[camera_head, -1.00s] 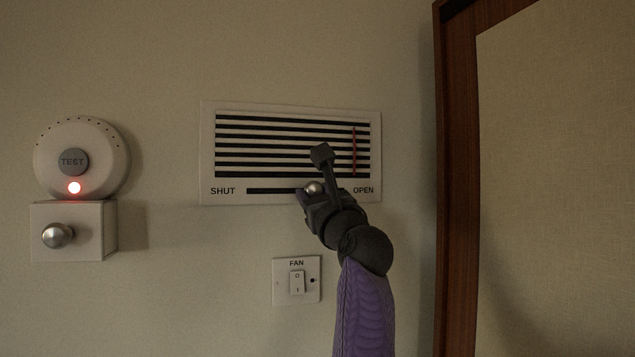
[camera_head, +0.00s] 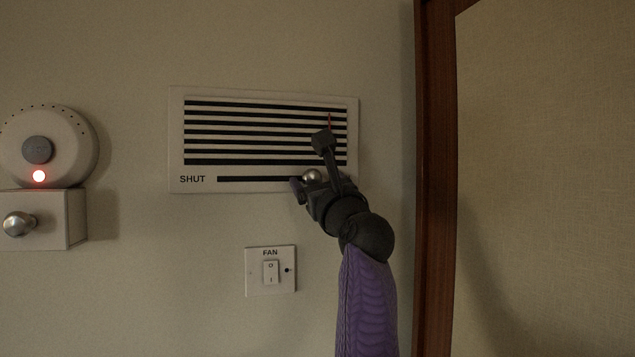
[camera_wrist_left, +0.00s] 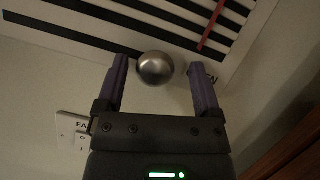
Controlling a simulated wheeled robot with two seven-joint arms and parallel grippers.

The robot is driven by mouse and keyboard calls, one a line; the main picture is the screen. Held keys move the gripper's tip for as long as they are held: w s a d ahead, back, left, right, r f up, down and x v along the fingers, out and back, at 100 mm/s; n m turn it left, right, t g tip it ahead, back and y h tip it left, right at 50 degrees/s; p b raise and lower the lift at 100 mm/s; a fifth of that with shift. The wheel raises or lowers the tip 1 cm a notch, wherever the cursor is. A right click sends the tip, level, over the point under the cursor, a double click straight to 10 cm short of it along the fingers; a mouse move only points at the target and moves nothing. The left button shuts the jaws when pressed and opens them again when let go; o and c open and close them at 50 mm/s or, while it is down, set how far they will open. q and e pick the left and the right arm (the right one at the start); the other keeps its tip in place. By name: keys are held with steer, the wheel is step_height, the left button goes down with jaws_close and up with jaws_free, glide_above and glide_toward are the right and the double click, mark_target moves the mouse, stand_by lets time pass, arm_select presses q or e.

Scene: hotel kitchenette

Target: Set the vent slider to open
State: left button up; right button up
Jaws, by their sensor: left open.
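The white vent panel (camera_head: 176,140) is on the wall with dark slats. Its slider knob (camera_head: 312,177), a round metal ball, sits towards the right end of the dark slot, well away from the SHUT label (camera_head: 192,179). My left gripper (camera_head: 310,164) is open around the knob. In the left wrist view the knob (camera_wrist_left: 155,68) sits between the two spread fingers of the left gripper (camera_wrist_left: 160,72), closer to the left finger. The OPEN label is hidden in the head view and partly covered in the wrist view. My right gripper is not in view.
A FAN switch (camera_head: 270,272) is below the vent. A round alarm (camera_head: 70,150) with a lit red light and a box with a metal knob (camera_head: 20,224) are at the left. A wooden frame (camera_head: 434,180) stands close on the right.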

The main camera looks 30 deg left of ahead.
arm_select(q)
steer(key=b+v, duration=0.5)
steer(key=v, duration=0.5)
steer(key=shift+b, duration=0.4)
